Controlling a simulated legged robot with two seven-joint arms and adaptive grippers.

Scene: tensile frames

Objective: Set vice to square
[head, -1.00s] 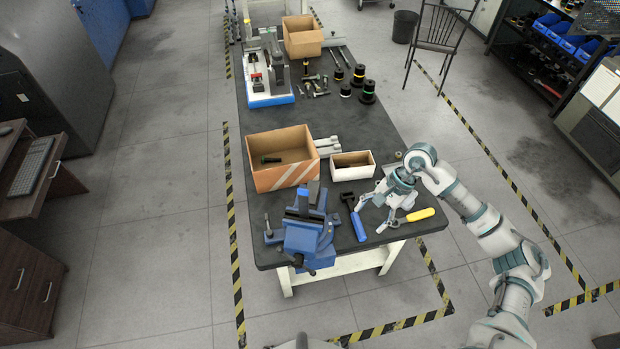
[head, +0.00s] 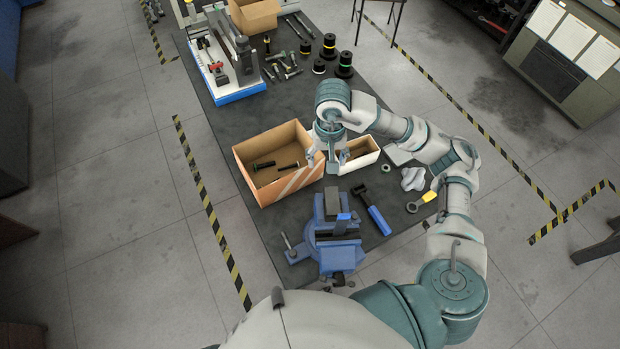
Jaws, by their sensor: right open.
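The blue vice (head: 336,257) stands at the near end of the dark workbench, with a grey jaw (head: 332,202) upright on top and a handle bar (head: 290,246) sticking out to the left. I cannot tell its exact angle to the bench edge. My right gripper (head: 333,165) is open, pointing down at the wall between the cardboard box and the small white box, beyond the vice and apart from it. Nothing shows between its fingers. My left gripper is out of view.
The cardboard box (head: 245,160) holds two dark bolts (head: 265,165). The white box (head: 368,160) is partly behind my gripper. A blue-based machine (head: 235,92) and black spools (head: 344,65) stand farther back.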

